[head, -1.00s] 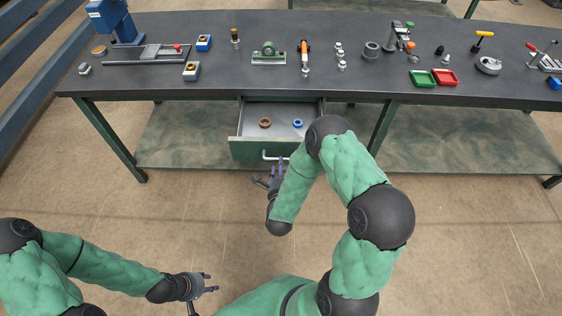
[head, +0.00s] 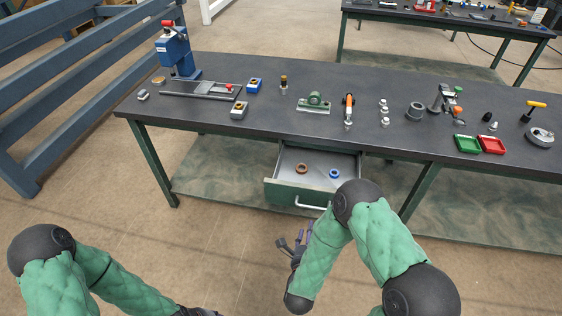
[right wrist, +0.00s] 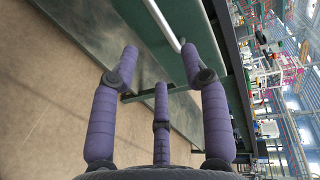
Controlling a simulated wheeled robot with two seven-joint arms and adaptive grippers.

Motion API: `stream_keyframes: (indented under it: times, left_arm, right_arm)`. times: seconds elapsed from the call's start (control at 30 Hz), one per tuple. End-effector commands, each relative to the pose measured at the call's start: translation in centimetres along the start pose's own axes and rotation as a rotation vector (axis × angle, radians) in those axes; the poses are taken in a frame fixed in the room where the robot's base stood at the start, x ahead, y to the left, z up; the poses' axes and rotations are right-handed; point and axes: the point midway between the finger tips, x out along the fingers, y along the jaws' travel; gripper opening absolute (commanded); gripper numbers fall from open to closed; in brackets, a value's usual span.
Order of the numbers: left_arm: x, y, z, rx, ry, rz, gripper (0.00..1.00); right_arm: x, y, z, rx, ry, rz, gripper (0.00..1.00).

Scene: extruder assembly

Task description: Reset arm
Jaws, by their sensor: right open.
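My right gripper (head: 293,239) is open and empty in the head view, in front of and below the open drawer (head: 285,193). In the right wrist view its purple fingers (right wrist: 160,65) are spread with nothing between them. The drawer's handle (right wrist: 163,22) shows beyond the fingertips in that view, apart from them. In the head view the drawer handle (head: 311,206) is on the green drawer front. My left arm reaches the bottom edge of the head view, and its gripper is out of the picture.
A brown ring (head: 302,169) and a blue ring (head: 334,174) lie in the drawer. The dark workbench (head: 240,124) holds a blue press (head: 176,52), a green bearing block (head: 315,101), a green tray (head: 467,144) and a red tray (head: 491,145). The floor before the bench is clear.

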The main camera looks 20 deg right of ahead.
Motion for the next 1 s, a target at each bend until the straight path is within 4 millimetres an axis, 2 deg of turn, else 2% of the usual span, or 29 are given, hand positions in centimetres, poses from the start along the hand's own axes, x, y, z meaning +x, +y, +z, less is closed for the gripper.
stream_keyframes:
  times: [0.17, 0.27, 0.43, 0.53, 0.67, 0.77, 0.9, 1.0]
  left_arm:
    - [0.0, 0.0, 0.0, 0.000, 0.000, 0.000, 0.40]
    - [0.0, 0.0, 0.0, 0.000, 0.000, 0.000, 0.40]
    - [0.0, 0.0, 0.0, 0.000, 0.000, 0.000, 0.40]
    - [0.0, 0.0, 0.0, 0.000, 0.000, 0.000, 0.40]
    - [0.0, 0.0, 0.0, 0.000, 0.000, 0.000, 0.40]
    - [0.0, 0.0, 0.0, 0.000, 0.000, 0.000, 0.40]
    - [0.0, 0.0, 0.0, 0.000, 0.000, 0.000, 0.40]
    - [0.0, 0.0, 0.0, 0.000, 0.000, 0.000, 0.40]
  right_arm:
    - [0.1, 0.2, 0.1, -0.009, -0.004, 0.010, 0.46]
    - [0.4, 1.1, 0.7, -0.060, -0.032, 0.063, 0.46]
    - [0.8, 5.2, 3.3, -0.282, -0.180, 0.267, 0.46]
    - [0.0, 8.2, 5.0, -0.450, -0.319, 0.397, 0.46]
    - [-2.2, 11.7, 6.7, -0.665, -0.535, 0.538, 0.46]
    - [-4.7, 14.1, 7.5, -0.825, -0.725, 0.620, 0.46]
    - [-8.9, 16.8, 7.9, -1.030, -1.020, 0.695, 0.46]
    - [-11.8, 18.0, 7.7, -1.144, -1.215, 0.716, 0.46]
